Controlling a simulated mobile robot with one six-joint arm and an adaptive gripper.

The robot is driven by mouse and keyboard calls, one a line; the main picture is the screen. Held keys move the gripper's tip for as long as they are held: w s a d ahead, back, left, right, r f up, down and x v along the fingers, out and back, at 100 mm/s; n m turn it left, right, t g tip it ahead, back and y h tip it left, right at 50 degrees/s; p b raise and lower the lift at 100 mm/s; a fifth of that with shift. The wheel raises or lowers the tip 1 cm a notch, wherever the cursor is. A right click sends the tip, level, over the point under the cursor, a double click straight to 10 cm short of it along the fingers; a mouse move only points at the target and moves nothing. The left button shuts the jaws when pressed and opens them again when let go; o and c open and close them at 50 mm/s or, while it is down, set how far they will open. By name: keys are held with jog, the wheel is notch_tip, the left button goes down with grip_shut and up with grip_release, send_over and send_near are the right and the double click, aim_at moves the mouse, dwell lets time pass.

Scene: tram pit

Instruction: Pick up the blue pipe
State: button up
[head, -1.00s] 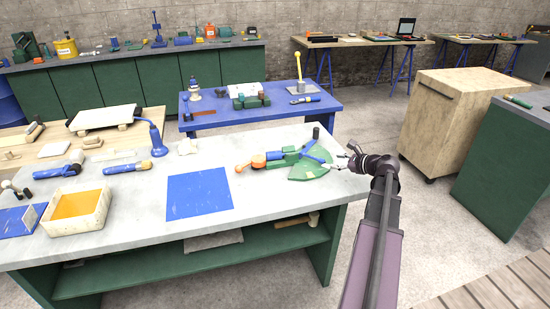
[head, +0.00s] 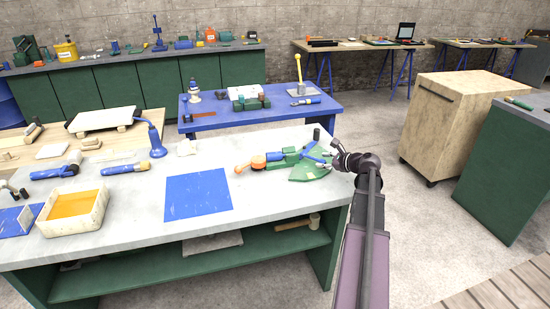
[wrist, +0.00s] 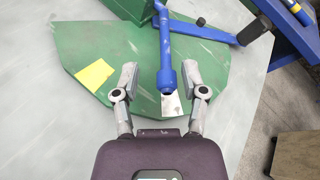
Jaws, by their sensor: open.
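A blue pipe (wrist: 165,45) with a socket-like near end lies over a green plate (wrist: 92,38) in the wrist view. A blue bar branches from it to the right. In the head view the blue pipe (head: 317,155) is small, at the right end of the grey bench. My gripper (wrist: 160,68) is open, with one finger on each side of the pipe's near end. Gaps show between the fingers and the pipe. In the head view my gripper (head: 332,162) is at the bench's right edge, its fingers hard to make out.
A green tool with an orange end (head: 258,162) lies left of the pipe. A blue mat (head: 197,196) and a yellow-floored tray (head: 73,228) are farther left on the bench. A dark upright cylinder (head: 316,134) stands behind the pipe. Open floor lies to the right.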

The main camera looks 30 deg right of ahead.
aim_at(316, 159)
jog(key=x, duration=0.1)
jog(key=b+x, duration=0.1)
jog(key=x, duration=0.1)
jog(key=shift+w+d+f, duration=0.1)
jog(key=shift+w+d, duration=0.2)
jog(key=shift+b+x, duration=0.3)
jog(key=shift+x, duration=0.5)
jog(key=shift+a, duration=0.1)
grip_shut()
